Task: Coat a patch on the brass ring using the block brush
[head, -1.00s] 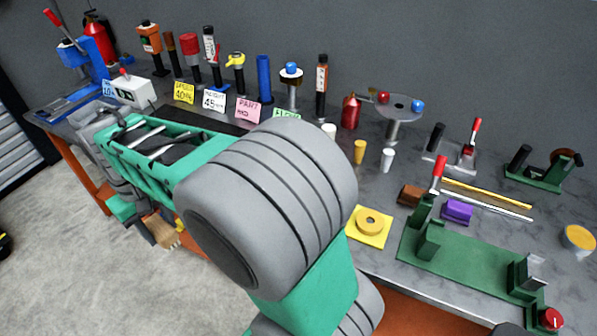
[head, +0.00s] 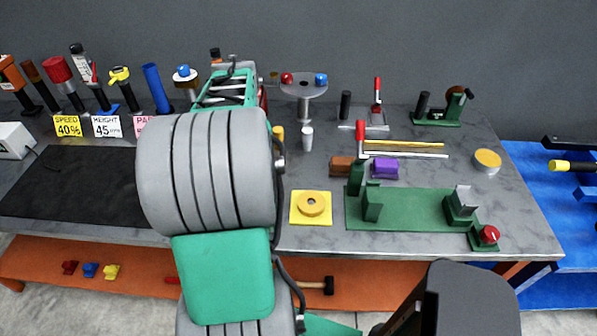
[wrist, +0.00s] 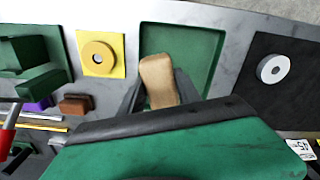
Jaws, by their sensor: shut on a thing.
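In the wrist view my gripper (wrist: 158,88) is shut on the block brush (wrist: 158,80), a tan block with rounded corners between the dark fingers. A brass-yellow ring (wrist: 98,55) lies flat on a yellow square plate (wrist: 84,67), left of the gripper and apart from it. In the head view the brass ring (head: 312,204) and its yellow plate (head: 298,217) are near the bench's front edge, right of my arm. My arm hides the gripper and brush in the head view. I cannot tell whether the brush touches anything beneath it.
A shallow green tray (wrist: 207,40) shows behind the brush. A grey ring (wrist: 273,68) lies on a black mat (wrist: 300,50) to the right. A green fixture (head: 410,210) with upright blocks and a red knob (head: 488,233) stands right of the yellow plate.

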